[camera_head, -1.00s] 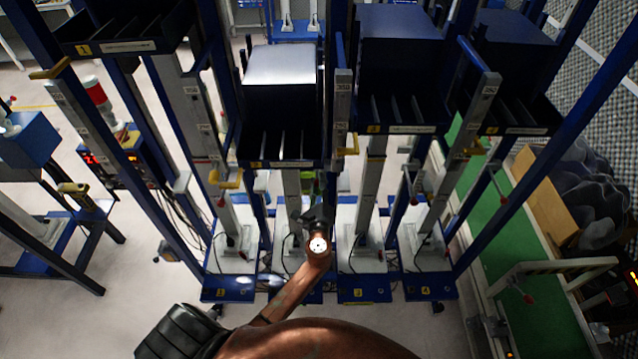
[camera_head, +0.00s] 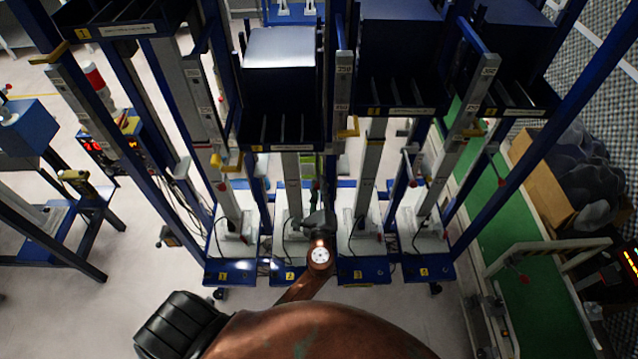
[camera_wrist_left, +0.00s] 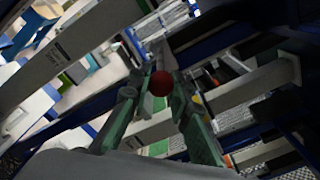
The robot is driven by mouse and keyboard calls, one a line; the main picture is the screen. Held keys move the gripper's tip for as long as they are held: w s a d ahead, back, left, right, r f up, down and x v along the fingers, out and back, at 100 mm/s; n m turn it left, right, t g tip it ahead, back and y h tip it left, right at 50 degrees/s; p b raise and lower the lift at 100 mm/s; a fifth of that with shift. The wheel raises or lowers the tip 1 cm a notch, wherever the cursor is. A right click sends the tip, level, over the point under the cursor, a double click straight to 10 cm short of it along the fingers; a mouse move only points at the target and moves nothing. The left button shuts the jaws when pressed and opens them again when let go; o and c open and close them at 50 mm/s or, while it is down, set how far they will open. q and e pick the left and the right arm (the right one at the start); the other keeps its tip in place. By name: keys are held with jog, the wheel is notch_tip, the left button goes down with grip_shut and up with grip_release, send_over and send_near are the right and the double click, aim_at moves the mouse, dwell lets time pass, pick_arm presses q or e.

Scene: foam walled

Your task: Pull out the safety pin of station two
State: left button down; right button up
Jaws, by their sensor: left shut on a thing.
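Station two is a blue-footed stand whose base (camera_head: 288,275) carries a yellow number label, with a grey column (camera_head: 293,190) above it and a dark compartmented bin (camera_head: 283,105) on top. My left gripper (camera_head: 318,208) is beside the column, low under the bin, seen from above with the wrist in front. In the left wrist view, a red ball knob, the safety pin's end (camera_wrist_left: 160,82), lies between the greenish fingers (camera_wrist_left: 158,95), which are shut on it. The pin's shaft and its hole are hidden. My right gripper is not in view.
Neighbouring stations stand close on both sides, with base one (camera_head: 232,270) to the left and base three (camera_head: 363,270) to the right. Yellow handles and blue posts crowd the space. A green conveyor (camera_head: 540,310) runs at the right. Floor is open in front at left.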

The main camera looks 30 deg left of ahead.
pick_arm(q)
jog(key=c, duration=2.2)
grip_release()
jog(key=shift+s+d+f, duration=0.1)
jog(key=shift+f, duration=0.05)
jog(key=shift+o, duration=0.6)
jog(key=o, duration=0.3)
jog(key=shift+s, duration=0.15)
jog(key=shift+o, duration=0.2)
jog(key=shift+d, duration=0.1)
jog(key=v, duration=1.1)
jog(key=shift+s+d, duration=0.25)
jog(key=shift+s, duration=0.05)
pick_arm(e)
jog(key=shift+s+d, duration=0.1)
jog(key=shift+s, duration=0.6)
